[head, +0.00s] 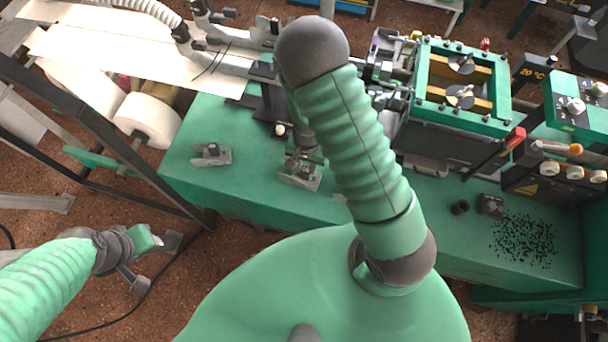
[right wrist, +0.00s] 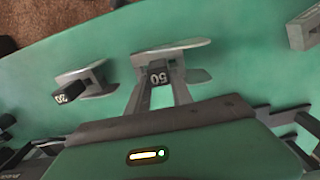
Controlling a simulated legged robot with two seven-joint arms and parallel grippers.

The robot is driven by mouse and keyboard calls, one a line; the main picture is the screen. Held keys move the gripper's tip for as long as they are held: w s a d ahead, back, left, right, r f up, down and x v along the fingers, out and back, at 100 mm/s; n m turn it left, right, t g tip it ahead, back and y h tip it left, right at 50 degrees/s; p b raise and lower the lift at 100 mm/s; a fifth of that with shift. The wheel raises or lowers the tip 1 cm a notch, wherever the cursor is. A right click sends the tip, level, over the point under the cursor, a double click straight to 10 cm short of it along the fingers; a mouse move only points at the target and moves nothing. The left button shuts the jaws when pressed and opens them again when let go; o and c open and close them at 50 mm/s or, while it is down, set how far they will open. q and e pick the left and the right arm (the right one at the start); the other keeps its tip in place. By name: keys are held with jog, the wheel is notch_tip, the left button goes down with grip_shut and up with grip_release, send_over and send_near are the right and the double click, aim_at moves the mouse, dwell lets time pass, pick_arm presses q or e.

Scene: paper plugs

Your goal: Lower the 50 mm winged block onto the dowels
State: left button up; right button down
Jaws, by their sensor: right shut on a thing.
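The 50 mm winged block (right wrist: 159,77) is grey with a dark face marked 50 and a flat rounded wing. In the right wrist view it sits between the two fingers of my right gripper (right wrist: 158,92), which is shut on it. In the head view the right gripper (head: 303,162) is over the green bench, partly behind my arm, with the block (head: 300,181) at its tips. I cannot make out the dowels or whether the block touches anything below. My left gripper (head: 158,262) is off the bench at lower left, fingers apart and empty.
Another grey winged block with a dark numbered face (right wrist: 72,93) lies to the left; it also shows in the head view (head: 211,155). A green-framed machine (head: 462,85) stands at the back right. Small dark parts (head: 460,207) and black granules (head: 524,240) lie at right.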

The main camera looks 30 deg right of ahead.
jog(key=shift+r+p, duration=1.4)
jog(key=shift+r, duration=0.35)
